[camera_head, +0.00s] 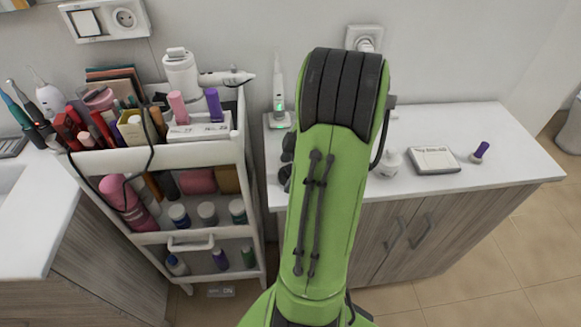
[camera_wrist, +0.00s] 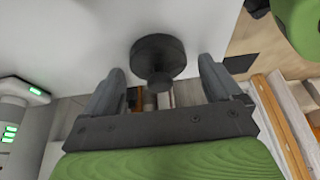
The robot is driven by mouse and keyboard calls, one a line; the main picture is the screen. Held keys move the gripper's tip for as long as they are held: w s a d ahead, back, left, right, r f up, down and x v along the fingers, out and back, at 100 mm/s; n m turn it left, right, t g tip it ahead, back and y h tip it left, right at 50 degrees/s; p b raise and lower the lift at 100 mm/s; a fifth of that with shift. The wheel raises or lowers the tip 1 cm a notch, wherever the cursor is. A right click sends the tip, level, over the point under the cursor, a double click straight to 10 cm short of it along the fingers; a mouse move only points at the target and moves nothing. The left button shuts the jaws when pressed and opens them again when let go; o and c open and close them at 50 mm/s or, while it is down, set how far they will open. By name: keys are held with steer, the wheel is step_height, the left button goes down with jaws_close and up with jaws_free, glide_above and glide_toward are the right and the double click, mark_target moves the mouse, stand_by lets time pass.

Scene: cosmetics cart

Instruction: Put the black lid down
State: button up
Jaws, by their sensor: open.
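The black lid (camera_wrist: 157,58), a dark round disc with a stubby knob, shows in the wrist view against a white surface. My gripper (camera_wrist: 162,68) is open. Its two grey fingers stand to the left and right of the lid's knob, with visible gaps on both sides. The lid appears to rest on the white surface near its edge, though contact underneath is hidden. In the head view my green arm covers the gripper. Small dark shapes show at the arm's left edge, and I cannot tell what they are.
The white countertop (camera_head: 510,150) holds a white labelled box (camera_head: 434,160), a purple-capped item (camera_head: 480,152), a small white jar (camera_head: 389,162) and an upright white device (camera_head: 279,105). A crowded white cart (camera_head: 190,155) stands left. The counter's right part has free room.

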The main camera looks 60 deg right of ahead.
steer(key=p+v, duration=0.5)
steer(key=v, duration=0.8)
steer(key=w+a+r+m+h, duration=0.1)
steer(key=w+a+r+m, duration=0.2)
steer(key=a, duration=0.6)
steer(key=w+a+r+h, duration=0.15)
steer(key=w+a, duration=0.25)
steer(key=a, duration=0.4)
steer(key=s+a+m+t, duration=0.2)
steer(key=s+a+m, duration=0.3)
steer(key=s+a, duration=0.3)
steer(key=a, duration=0.4)
steer(key=shift+s+a+r, duration=0.2)
steer(key=shift+a+r, duration=0.05)
steer(key=shift+a, duration=0.1)
